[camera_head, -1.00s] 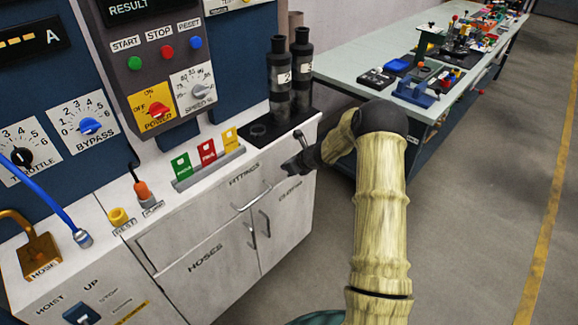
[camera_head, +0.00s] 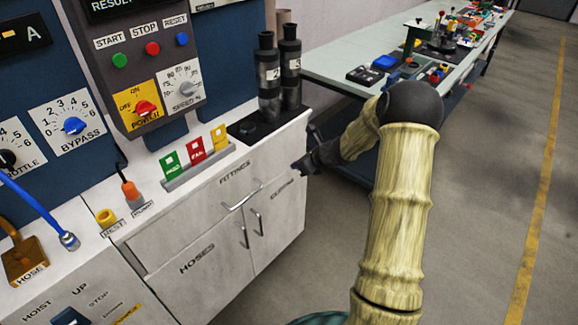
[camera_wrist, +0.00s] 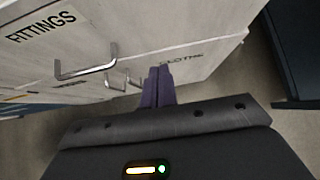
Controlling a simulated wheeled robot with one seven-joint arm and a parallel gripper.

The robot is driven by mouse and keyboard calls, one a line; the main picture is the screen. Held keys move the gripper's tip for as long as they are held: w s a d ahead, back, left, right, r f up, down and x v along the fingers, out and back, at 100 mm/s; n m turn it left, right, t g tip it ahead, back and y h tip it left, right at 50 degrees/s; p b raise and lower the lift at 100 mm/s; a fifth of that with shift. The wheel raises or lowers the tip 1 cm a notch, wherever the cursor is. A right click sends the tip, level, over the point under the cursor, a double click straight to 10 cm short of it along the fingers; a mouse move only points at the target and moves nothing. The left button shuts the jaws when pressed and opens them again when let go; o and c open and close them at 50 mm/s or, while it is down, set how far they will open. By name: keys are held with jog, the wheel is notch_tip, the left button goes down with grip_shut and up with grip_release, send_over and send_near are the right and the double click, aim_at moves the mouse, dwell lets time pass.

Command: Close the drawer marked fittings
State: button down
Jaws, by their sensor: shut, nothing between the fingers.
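The drawer marked fittings (camera_head: 200,205) is the wide top front of the white cabinet, with a bar handle (camera_head: 242,194) below its label. A dark seam shows at its left end; I cannot tell whether it stands slightly out. In the wrist view the label (camera_wrist: 42,27) and handle (camera_wrist: 88,70) are at upper left. My gripper (camera_head: 297,168) is off the cabinet's right end in the head view. Its dark fingers (camera_wrist: 158,72) are shut together and empty, right of the drawer handle and close to the cloths label. I cannot tell whether they touch the front.
Two black tubes (camera_head: 268,85) and coloured cards (camera_head: 196,150) stand on the counter. A bench (camera_head: 335,70) with parts stands behind my arm. The floor at right is clear.

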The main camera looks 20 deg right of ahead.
jog(key=shift+v, duration=1.8)
jog(key=shift+a, duration=0.1)
jog(key=shift+s, duration=0.1)
jog(key=s+a+r+n+g+h, duration=0.2)
jog(key=s+a+n, duration=0.2)
jog(key=s+n, duration=0.55)
jog(key=s+a+r+n+g+h, duration=0.1)
jog(key=s+a+r+n+g, duration=0.15)
jog(key=s+n, duration=0.7)
jog(key=s+a+r+n+g+h, duration=0.15)
jog(key=s+a+n, duration=0.25)
jog(key=s+n, duration=0.5)
notch_tip(320, 180, up, 19)
jog(key=n+p, duration=0.1)
jog(key=p, duration=1.8)
jog(key=shift+w+n+t, duration=0.15)
jog(key=shift+n+t, duration=0.15)
